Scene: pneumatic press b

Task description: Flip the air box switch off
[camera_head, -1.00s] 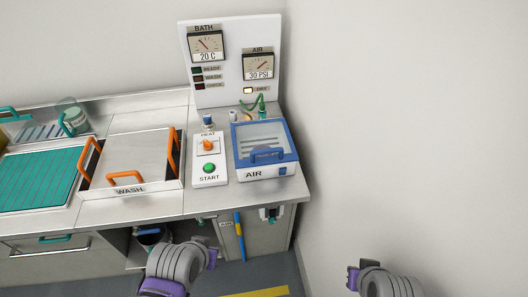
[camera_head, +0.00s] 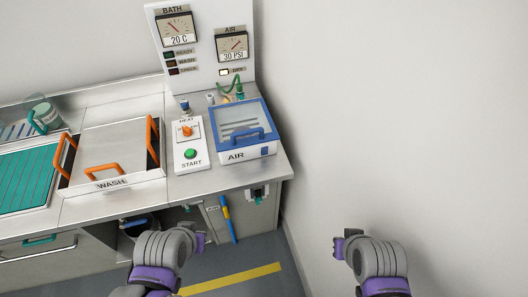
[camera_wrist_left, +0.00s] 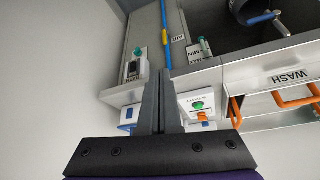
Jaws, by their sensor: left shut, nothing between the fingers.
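The air box (camera_head: 235,152) is white and clear with a blue lid and handle, at the right end of the counter. A small blue square (camera_head: 265,151) is on its front, also seen in the left wrist view (camera_wrist_left: 129,113). Below the counter edge is a small fitting with a dark centre (camera_head: 257,193); it shows larger in the left wrist view (camera_wrist_left: 133,68). Whether it is on or off is too small to tell. My left gripper (camera_wrist_left: 164,76) is shut and empty, apart from these in the picture. The right gripper's fingers are not visible.
The white panel (camera_head: 190,145) with the orange HEAT knob and green START button stands left of the air box. The WASH lid (camera_head: 110,150) has orange handles. A blue and yellow pipe (camera_head: 227,215) runs below the counter. A bare wall is on the right.

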